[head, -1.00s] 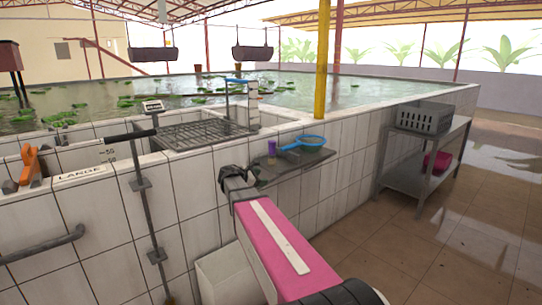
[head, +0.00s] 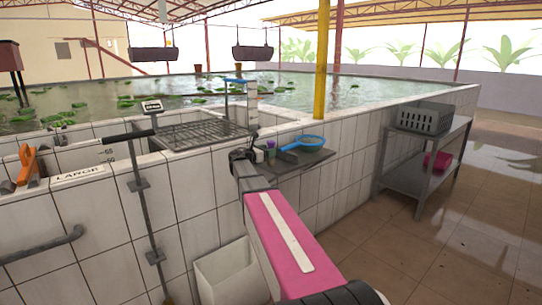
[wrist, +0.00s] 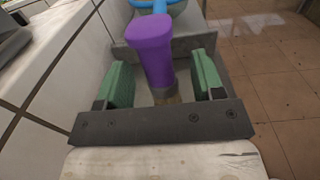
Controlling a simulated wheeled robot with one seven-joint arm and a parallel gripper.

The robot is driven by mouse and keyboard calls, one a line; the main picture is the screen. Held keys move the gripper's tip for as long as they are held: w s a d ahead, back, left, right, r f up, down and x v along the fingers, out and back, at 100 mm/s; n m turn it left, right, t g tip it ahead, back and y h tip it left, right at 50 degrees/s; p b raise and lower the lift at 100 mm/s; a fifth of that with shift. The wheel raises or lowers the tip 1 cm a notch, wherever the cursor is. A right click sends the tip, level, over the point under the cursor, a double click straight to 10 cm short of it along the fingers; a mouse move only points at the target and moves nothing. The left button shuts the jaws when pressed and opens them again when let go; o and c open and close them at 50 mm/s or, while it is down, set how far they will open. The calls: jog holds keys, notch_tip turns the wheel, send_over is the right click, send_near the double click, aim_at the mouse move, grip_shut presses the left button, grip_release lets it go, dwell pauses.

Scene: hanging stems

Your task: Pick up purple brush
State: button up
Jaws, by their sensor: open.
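The purple brush (wrist: 151,50) stands upright in the wrist view, its purple handle up and a tan lower part below, partly hidden by my gripper's dark crossbar. My gripper (wrist: 160,82) is open, with one green finger pad on each side of the brush and a gap on both sides. In the head view the brush (head: 271,146) shows small on the grey shelf (head: 318,162) fixed to the tiled wall. My gripper (head: 250,158) is at the shelf's left end there, and its fingers are hard to make out.
A blue net (head: 310,142) lies on the shelf right behind the brush. The tiled tank wall (head: 210,190) runs close along the left of my gripper. A grey rack (head: 420,165) with a grey crate (head: 425,118) stands to the right. The floor between is clear.

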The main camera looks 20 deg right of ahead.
jog(key=x, duration=0.4)
jog(key=shift+w+d+r, duration=0.1)
jog(key=shift+w+d, duration=0.1)
jog(key=c, duration=1)
